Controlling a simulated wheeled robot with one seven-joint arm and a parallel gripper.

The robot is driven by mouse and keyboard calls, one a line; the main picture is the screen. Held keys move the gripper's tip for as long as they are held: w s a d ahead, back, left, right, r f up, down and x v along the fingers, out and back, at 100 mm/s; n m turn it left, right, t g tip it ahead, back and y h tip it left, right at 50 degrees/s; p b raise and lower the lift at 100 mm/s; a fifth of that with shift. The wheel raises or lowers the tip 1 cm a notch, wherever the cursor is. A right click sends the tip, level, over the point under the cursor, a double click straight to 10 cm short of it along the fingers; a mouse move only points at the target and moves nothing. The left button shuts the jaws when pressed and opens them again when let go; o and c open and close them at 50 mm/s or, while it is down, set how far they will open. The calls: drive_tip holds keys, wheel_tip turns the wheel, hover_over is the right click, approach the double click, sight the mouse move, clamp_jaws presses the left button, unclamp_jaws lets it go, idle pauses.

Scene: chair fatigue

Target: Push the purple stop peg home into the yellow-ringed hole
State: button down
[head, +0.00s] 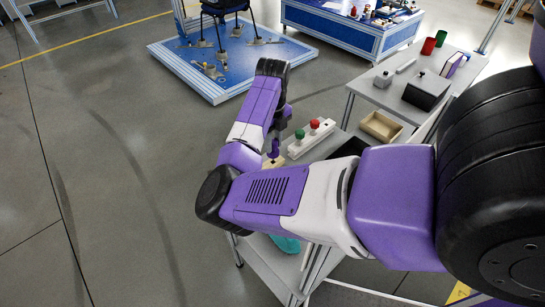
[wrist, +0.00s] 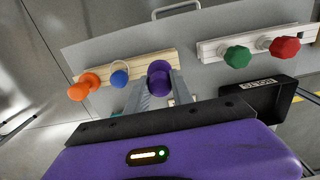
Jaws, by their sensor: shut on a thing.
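The purple stop peg (wrist: 159,76) shows its round purple head between the two fingers of my gripper (wrist: 160,90) in the wrist view. The fingers are shut on it. The peg is over the right part of a pale wooden block (wrist: 101,71). A yellow-ringed hole is not visible; the peg and fingers cover that part of the block. I cannot tell how deep the peg sits. On the same block are a blue round piece (wrist: 119,77) and an orange peg (wrist: 83,88) to the left. In the head view my arm hides most of this area.
A white block with a green knob (wrist: 237,57) and a red knob (wrist: 285,46) lies to the right. A black tray (wrist: 262,97) is in front of it. A wooden tray (head: 381,127) stands farther right. Floor left of the bench is clear.

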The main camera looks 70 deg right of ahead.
drive_tip(key=shift+r, duration=0.1)
drive_tip(key=shift+r+p, duration=1.7)
drive_tip(key=shift+r, duration=0.2)
